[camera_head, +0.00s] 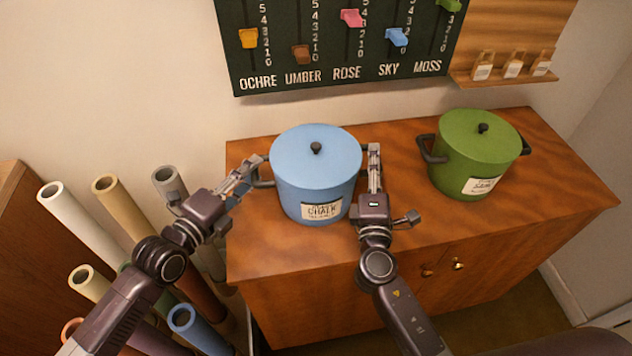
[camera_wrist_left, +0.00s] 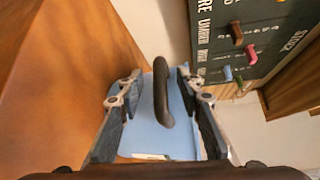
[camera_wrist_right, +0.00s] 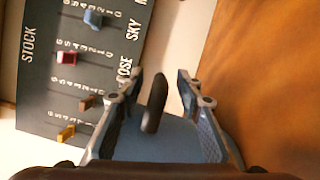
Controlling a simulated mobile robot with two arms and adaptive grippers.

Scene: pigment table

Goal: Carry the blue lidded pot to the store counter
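The blue lidded pot (camera_head: 316,177), labelled CHALK, stands upright with its lid on atop a wooden cabinet (camera_head: 420,225). My left gripper (camera_head: 250,172) is at the pot's left handle. In the left wrist view the dark handle (camera_wrist_left: 163,92) stands between the two open fingers, with gaps on both sides. My right gripper (camera_head: 374,160) is at the pot's right side. In the right wrist view the right handle (camera_wrist_right: 154,102) lies between its open fingers, also with gaps. I cannot see which counter is the store counter.
A green lidded pot (camera_head: 477,155) stands to the right on the same cabinet top. Several rolled tubes (camera_head: 75,215) stand at the left, under my left arm.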

